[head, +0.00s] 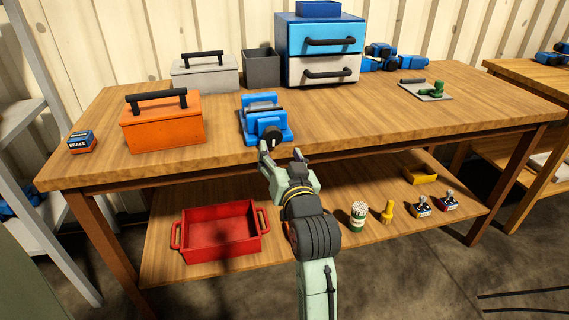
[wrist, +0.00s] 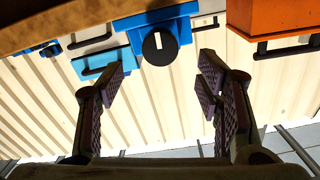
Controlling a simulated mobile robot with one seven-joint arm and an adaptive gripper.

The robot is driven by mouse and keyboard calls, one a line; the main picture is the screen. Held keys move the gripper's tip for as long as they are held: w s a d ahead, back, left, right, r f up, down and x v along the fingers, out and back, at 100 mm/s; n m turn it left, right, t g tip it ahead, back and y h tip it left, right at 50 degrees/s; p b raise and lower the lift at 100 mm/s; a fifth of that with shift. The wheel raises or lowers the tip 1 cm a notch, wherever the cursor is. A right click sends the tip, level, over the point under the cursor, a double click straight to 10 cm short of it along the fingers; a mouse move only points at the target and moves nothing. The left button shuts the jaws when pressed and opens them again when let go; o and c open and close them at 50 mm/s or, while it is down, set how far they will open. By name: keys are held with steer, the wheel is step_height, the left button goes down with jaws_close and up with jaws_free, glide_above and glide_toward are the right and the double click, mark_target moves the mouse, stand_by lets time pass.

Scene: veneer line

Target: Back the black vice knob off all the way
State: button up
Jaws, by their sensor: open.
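The blue vice (head: 262,103) stands on the workbench near its front edge. Its round black knob (head: 272,137) faces the front, toward me. In the wrist view, which is upside down, the knob (wrist: 159,48) carries a white mark that stands about upright in the picture. My gripper (head: 281,153) is just in front of the bench edge by the knob. In the wrist view my gripper (wrist: 162,72) is open and empty. The knob shows between and beyond its two fingertips, and neither finger appears to touch it. Part of the vice body (wrist: 185,25) shows behind the knob.
An orange toolbox (head: 162,125) stands left of the vice on the workbench (head: 350,130). A grey toolbox (head: 204,75), a dark bin (head: 261,68) and a drawer unit (head: 323,50) stand behind. A green clamp (head: 432,90) lies right. The bench right of the vice is clear.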

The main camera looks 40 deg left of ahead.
steer(key=v, duration=0.4)
steer(key=shift+a, duration=0.1)
stand_by(0.4)
